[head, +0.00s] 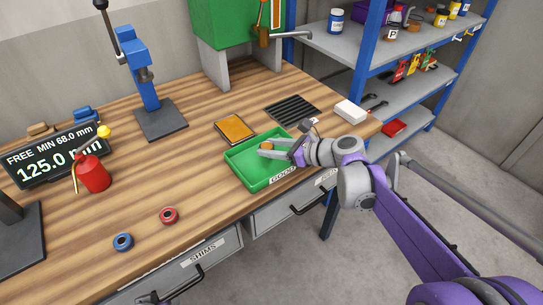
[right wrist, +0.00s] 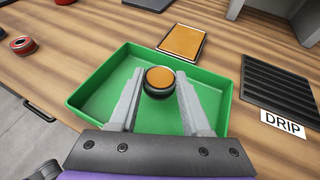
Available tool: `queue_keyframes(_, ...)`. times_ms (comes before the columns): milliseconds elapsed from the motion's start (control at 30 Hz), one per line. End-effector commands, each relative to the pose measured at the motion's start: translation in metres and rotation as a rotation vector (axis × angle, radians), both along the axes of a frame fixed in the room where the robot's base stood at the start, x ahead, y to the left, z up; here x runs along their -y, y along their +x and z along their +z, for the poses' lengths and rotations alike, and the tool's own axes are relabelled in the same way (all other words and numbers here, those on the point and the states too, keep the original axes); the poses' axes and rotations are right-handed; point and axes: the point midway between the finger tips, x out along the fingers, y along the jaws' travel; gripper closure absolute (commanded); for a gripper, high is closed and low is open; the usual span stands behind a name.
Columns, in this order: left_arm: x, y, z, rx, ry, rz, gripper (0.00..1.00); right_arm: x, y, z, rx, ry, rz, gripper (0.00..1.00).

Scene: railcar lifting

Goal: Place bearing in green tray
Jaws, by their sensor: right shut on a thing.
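The green tray (head: 250,168) lies on the wooden bench near its front edge, with a GOOD label on its front. It also shows in the right wrist view (right wrist: 90,92). My right gripper (head: 274,149) reaches over the tray from the right. It is shut on a dark round bearing with an orange face (right wrist: 160,80); the bearing also shows in the head view (head: 265,146). The bearing is inside the tray's outline; I cannot tell whether it touches the floor. My left gripper is not in view.
A red ring (head: 169,215) and a blue ring (head: 123,242) lie on the bench to the left. An orange pad (head: 234,129) and a black drip grate (head: 292,110) lie behind the tray. A blue press (head: 145,85) and red extinguisher (head: 92,172) stand further left.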

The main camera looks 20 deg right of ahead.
Motion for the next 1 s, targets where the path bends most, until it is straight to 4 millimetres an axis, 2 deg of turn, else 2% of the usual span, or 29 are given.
queue_keyframes(233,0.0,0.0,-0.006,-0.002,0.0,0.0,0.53,0.0,0.0,-0.033,0.0,0.0,0.001,1.0)
queue_keyframes(600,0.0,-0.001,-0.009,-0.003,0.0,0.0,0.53,0.0,0.0,-0.037,0.0,0.0,0.0,1.0)
queue_keyframes(633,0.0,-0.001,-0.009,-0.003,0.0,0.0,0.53,0.0,0.0,-0.037,0.0,0.0,0.0,0.49)
queue_keyframes(767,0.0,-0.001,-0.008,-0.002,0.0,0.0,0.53,0.0,0.0,-0.036,0.0,0.0,0.0,0.25)
queue_keyframes(800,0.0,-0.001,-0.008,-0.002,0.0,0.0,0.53,0.0,0.0,-0.036,0.0,0.0,0.0,0.22)
queue_keyframes(1000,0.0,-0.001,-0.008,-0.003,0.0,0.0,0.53,0.0,0.0,-0.036,0.0,0.0,0.0,0.22)
